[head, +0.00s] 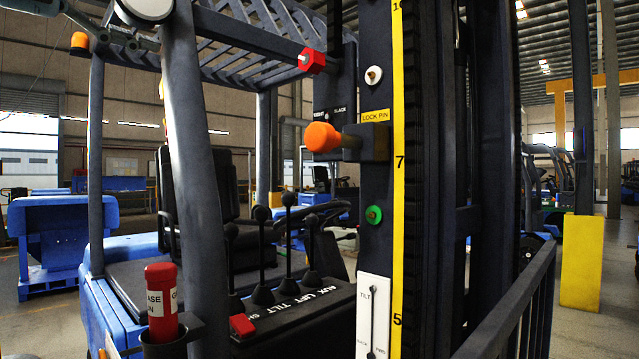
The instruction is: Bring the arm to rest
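A pale grey rounded joint and a dark piece show at the top left edge of the head view; they look like part of my arm, cut off by the frame. The forklift mast (375,240) stands upright right of centre. On it are an orange lock pin knob (322,138) under a yellow LOCK PIN label (376,116), a red knob (313,60), a white knob (373,75), a green knob (373,214) and a white TILT plate (373,310).
Several black levers (288,240) rise from a labelled console (300,305). A red-capped grease tube (161,300) stands in a dark holder at lower left. A dark railing (515,310) crosses the lower right. A yellow post (582,262) and open floor lie beyond.

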